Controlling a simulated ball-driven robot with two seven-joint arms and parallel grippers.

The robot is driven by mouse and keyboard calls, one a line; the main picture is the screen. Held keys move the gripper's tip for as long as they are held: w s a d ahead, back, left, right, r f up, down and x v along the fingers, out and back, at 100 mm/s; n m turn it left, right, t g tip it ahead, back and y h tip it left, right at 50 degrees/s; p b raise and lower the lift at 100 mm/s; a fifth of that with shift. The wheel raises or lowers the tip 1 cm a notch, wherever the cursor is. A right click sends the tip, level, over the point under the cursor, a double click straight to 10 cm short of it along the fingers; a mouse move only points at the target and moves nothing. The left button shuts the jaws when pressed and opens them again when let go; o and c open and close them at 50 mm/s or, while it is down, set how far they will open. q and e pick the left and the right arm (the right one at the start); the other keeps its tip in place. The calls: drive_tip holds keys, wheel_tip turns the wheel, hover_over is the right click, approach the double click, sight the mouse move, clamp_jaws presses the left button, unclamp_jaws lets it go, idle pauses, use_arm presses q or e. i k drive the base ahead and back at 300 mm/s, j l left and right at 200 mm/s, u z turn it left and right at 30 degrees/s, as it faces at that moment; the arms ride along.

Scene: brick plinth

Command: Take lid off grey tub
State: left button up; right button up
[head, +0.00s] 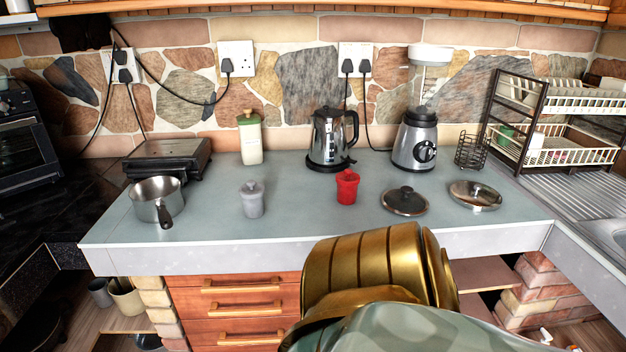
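The grey tub (252,204) stands upright on the counter, left of centre and close to the front edge. Its grey lid (251,187) sits on top, with a small knob showing. Nothing is touching the tub or its lid. A gold and pale green part of one of my arms rises from the bottom of the head view, right of the tub and in front of the counter. No fingertips of my left or right gripper show.
A red tub (347,187) stands right of the grey one. A saucepan (157,202) stands left, near the edge. Two loose pan lids, one dark (405,201) and one steel (475,195), lie right. A kettle (330,138), blender (415,140) and green-topped container (250,140) stand behind.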

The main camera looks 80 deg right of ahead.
sight(252, 209)
drive_tip(key=z, duration=3.25)
